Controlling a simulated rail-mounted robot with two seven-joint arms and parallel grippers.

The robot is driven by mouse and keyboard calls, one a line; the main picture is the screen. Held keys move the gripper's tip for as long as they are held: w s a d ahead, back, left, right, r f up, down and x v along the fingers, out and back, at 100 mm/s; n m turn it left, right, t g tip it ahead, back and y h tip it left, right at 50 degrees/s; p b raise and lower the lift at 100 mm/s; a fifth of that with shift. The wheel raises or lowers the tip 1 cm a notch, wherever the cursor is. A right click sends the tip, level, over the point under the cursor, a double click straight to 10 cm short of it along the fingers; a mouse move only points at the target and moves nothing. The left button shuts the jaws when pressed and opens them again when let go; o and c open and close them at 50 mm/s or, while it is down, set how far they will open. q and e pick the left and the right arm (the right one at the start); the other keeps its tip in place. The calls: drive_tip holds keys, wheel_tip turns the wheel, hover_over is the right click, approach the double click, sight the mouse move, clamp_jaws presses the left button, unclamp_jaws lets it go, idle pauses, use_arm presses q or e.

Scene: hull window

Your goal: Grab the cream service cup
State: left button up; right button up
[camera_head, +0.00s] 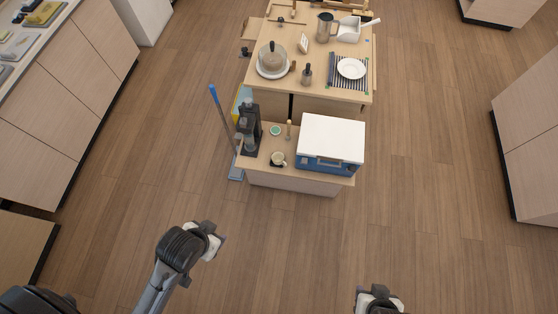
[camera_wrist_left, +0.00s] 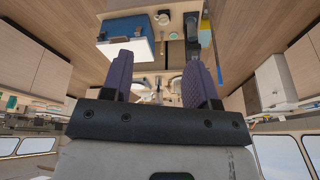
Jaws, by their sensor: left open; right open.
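The cream service cup (camera_head: 278,159) stands on the low wooden cabinet, beside the coffee machine and left of the blue cooler. My left gripper (camera_head: 212,241) is on the near side of the cabinet, well apart from the cup. Its two purple fingers stand apart with nothing held between them in the left wrist view (camera_wrist_left: 158,72). My right gripper (camera_head: 379,299) is at the bottom edge, open and farther from the cup; its fingertips show only in part.
A black coffee machine (camera_head: 250,128) and a blue cooler with white lid (camera_head: 330,146) flank the cup. A green-topped round item (camera_head: 275,131) and a wooden-handled tool (camera_head: 289,129) stand behind it. A blue broom (camera_head: 222,118) leans at left. The near floor is clear.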

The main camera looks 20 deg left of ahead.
use_arm(q)
drive_tip(key=shift+c, duration=0.2)
drive_tip(key=c, duration=0.5)
